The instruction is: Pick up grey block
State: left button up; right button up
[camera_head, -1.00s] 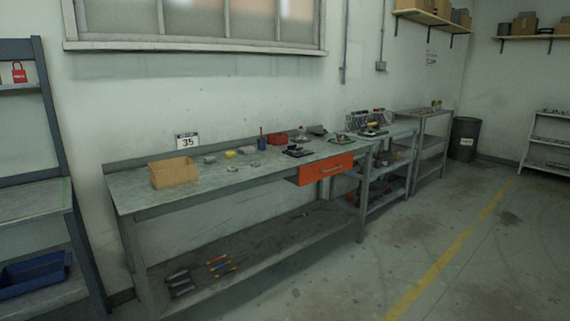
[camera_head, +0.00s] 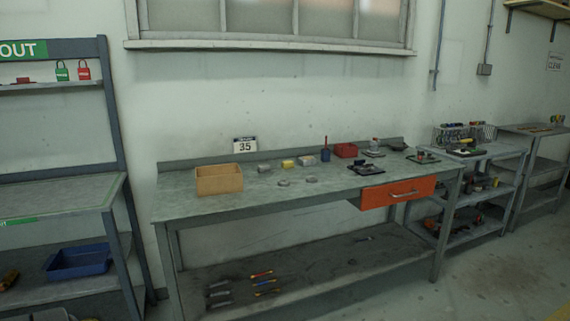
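Several small blocks lie on the grey workbench (camera_head: 240,207) in the head view. One grey block (camera_head: 264,169) sits just right of the cardboard box. A second grey block (camera_head: 307,160) sits right of a yellow block (camera_head: 288,164). Two flatter grey pieces, one on the left (camera_head: 284,183) and one on the right (camera_head: 311,180), lie nearer the front edge. Which of these is the task's grey block I cannot tell. Neither of my grippers is in view.
An open cardboard box (camera_head: 219,180) stands on the bench's left part. A red bin (camera_head: 346,150) and dark trays stand further right. An orange drawer (camera_head: 397,193) hangs under the front edge. A lockout rack (camera_head: 108,110) stands left; open floor lies front right.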

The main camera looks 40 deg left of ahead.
aim_at(264, 167)
jog(key=u, duration=0.3)
jog(key=i, duration=2.05)
jog(key=u, duration=1.75)
jog(key=i, duration=0.9)
jog(key=u, duration=1)
